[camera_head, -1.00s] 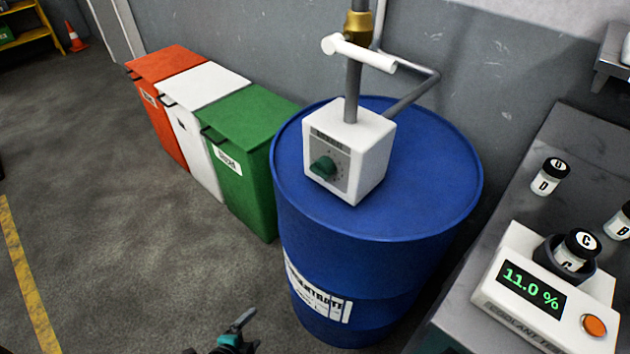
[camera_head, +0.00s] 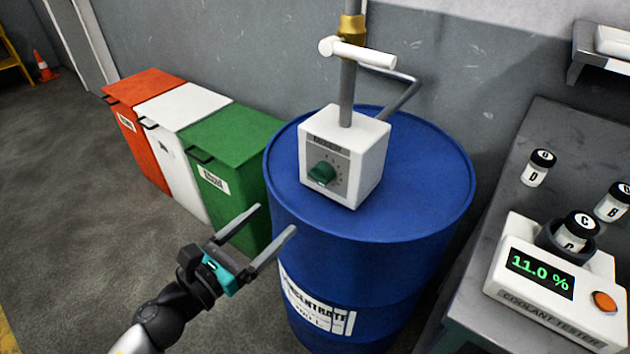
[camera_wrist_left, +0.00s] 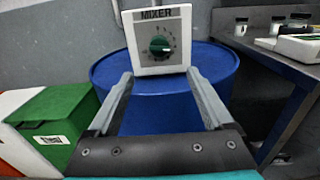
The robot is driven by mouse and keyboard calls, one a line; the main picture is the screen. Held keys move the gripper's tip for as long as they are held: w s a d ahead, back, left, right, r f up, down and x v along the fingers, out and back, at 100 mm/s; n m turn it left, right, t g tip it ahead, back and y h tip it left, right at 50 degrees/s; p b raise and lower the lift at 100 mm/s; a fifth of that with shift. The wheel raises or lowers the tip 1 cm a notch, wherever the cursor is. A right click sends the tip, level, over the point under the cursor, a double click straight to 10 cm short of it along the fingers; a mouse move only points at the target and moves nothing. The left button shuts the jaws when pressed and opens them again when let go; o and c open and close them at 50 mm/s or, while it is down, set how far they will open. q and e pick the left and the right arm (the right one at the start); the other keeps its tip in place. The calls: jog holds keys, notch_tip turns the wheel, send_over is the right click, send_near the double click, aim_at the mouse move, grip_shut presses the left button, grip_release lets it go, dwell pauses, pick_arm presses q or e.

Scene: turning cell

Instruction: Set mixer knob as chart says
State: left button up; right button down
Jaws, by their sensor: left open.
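The mixer (camera_head: 359,160) is a white box with a grey face on top of the blue drum (camera_head: 420,205). Its round green knob (camera_head: 322,173) sits on that face, with small dial marks around it that are too small to read. The knob also shows in the left wrist view (camera_wrist_left: 160,46), ahead of my fingers. My left gripper (camera_head: 276,221) is open and empty, in front of the drum, below and left of the knob and apart from it. The coolant tester (camera_head: 548,290) at the right reads 11.0 % and holds jar C (camera_head: 575,232). No chart shows.
A grey pipe with a brass fitting (camera_head: 352,28) and a white handle (camera_head: 358,52) rises above the mixer. Green (camera_head: 232,140), white (camera_head: 185,105) and red (camera_head: 145,85) bins stand left. Jars D (camera_head: 537,168) and B (camera_head: 612,203) stand on the bench (camera_head: 545,125).

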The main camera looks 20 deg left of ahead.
aim_at(316, 181)
pick_arm(q)
jog(key=p+x, duration=0.2)
jog(key=x, duration=1)
jog(key=shift+w, duration=0.15)
jog(key=shift+x, duration=0.9)
grip_shut()
